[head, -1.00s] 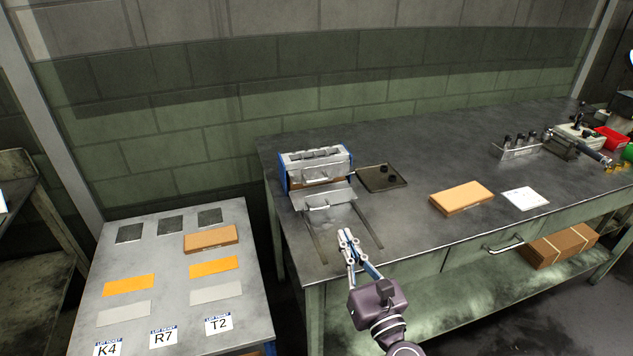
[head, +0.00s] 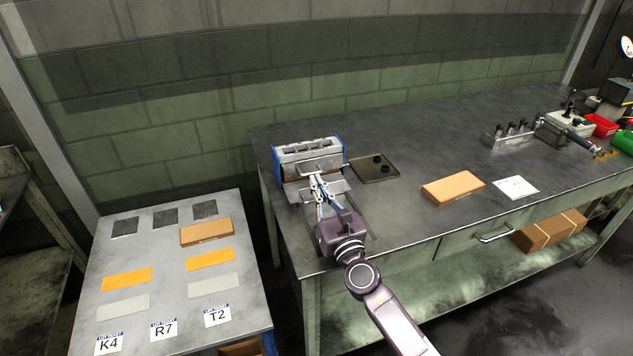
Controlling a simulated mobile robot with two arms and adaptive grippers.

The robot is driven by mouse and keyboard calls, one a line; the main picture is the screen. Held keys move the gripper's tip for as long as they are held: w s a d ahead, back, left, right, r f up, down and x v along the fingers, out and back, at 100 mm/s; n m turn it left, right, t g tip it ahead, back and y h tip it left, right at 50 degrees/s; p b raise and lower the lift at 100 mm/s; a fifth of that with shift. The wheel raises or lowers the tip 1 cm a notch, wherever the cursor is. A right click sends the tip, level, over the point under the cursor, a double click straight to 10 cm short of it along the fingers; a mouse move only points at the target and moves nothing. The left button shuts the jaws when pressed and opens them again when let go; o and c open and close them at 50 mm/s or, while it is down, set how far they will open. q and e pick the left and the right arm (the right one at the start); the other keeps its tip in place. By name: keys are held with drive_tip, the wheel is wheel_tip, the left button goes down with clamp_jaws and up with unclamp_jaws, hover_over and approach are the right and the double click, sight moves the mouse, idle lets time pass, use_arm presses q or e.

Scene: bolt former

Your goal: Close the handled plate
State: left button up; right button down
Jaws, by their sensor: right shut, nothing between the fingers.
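The bolt former (head: 308,150), a metal block with blue sides, stands at the left end of the workbench. Its handled plate (head: 336,187) lies in front of the block on two rails, apart from the block's front face. My right gripper (head: 317,180) is shut and empty, with its fingertips at the plate. It covers the middle of the plate and most of the plate's handle, so I cannot tell whether the fingers touch it. My left gripper is not in view.
A cardboard box (head: 452,188) and a white paper (head: 515,187) lie further right. A lower table (head: 170,265) at left holds coloured sheets, another box and labels.

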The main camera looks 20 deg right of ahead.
sight(308, 167)
drive_tip(key=shift+w, duration=0.35)
drive_tip(key=shift+w, duration=0.1)
drive_tip(key=w+b, duration=0.1)
drive_tip(key=w, duration=0.3)
drive_tip(key=shift+w+a+b, duration=0.1)
drive_tip(key=shift+w+b, duration=0.15)
drive_tip(key=shift+b, duration=0.1)
drive_tip(key=shift+w, duration=0.15)
drive_tip(key=shift+r, duration=0.25)
